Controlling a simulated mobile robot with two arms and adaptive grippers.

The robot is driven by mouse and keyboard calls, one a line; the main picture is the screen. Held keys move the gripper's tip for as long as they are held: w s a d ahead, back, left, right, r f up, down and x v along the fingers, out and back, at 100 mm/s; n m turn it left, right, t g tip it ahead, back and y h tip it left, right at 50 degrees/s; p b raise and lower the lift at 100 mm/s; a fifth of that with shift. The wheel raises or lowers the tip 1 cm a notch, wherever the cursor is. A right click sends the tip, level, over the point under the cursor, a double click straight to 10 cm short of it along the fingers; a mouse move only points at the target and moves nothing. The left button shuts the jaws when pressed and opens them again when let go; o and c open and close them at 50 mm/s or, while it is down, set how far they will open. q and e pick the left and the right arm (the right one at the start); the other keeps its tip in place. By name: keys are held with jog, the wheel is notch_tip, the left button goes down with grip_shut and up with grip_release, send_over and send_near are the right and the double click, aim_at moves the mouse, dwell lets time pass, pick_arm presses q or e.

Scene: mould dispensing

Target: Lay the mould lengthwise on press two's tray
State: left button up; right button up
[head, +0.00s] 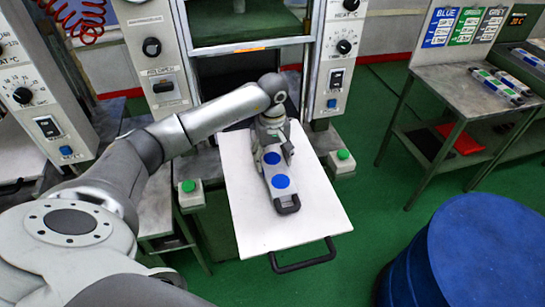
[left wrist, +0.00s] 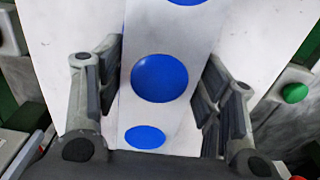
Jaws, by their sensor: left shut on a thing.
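The mould (head: 281,183) is a long pale grey bar with blue discs on top and a dark loop handle at its near end. It lies over press two's tray (head: 318,215), a white board pulled out in front of the press, with its length roughly along the tray's. My left gripper (head: 272,138) is shut on the mould near its far end, one finger on each side. In the left wrist view the mould (left wrist: 160,78) runs between the gripper's fingers (left wrist: 160,62). I cannot tell whether its underside touches the tray. My right gripper is not in view.
Green buttons on grey boxes (head: 342,160) flank the tray. The tray's dark handle (head: 303,262) sticks out in front. A blue drum (head: 470,250) stands at lower right. A side table (head: 450,90) at right holds other bars. White tray surface is bare around the mould.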

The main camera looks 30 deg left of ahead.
pick_arm(q)
jog(key=o, duration=1.7)
jog(key=shift+o, duration=0.2)
jog(key=shift+s+f, duration=0.1)
jog(key=shift+f, duration=0.1)
notch_tip(320, 180, up, 12)
jog(key=shift+r, duration=0.1)
